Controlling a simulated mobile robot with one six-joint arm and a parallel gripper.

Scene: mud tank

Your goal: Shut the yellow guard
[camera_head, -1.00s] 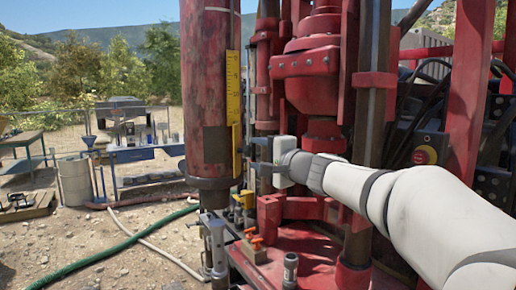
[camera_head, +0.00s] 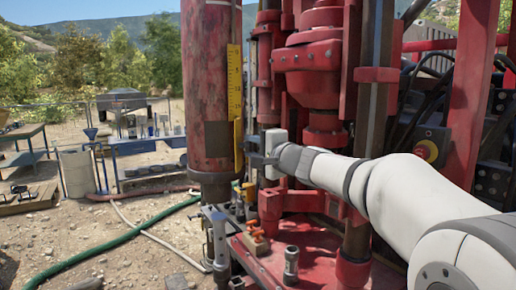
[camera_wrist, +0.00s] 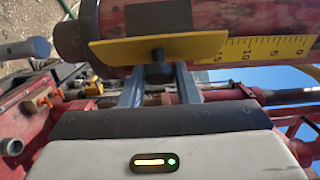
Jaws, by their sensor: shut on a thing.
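The yellow guard (camera_wrist: 160,48) is a flat yellow plate with a dark knob (camera_wrist: 158,66), lying along the side of the thick red pipe (camera_wrist: 200,22) in the wrist view. In the head view the guard (camera_head: 238,145) shows as a narrow yellow strip on the pipe's right side. My gripper (camera_wrist: 157,72) is shut on the dark knob, one finger on each side of it. It also shows in the head view (camera_head: 251,154), at the guard's right. Whether the guard lies fully flat on the pipe I cannot tell.
A yellow measuring scale (camera_head: 234,88) runs along the pipe above the guard. Red rig machinery (camera_head: 322,60) stands close on the right. Orange-handled valves (camera_head: 256,238) and a grey cylinder (camera_head: 290,264) stand on the red deck below. A green hose (camera_head: 115,243) lies on the left ground.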

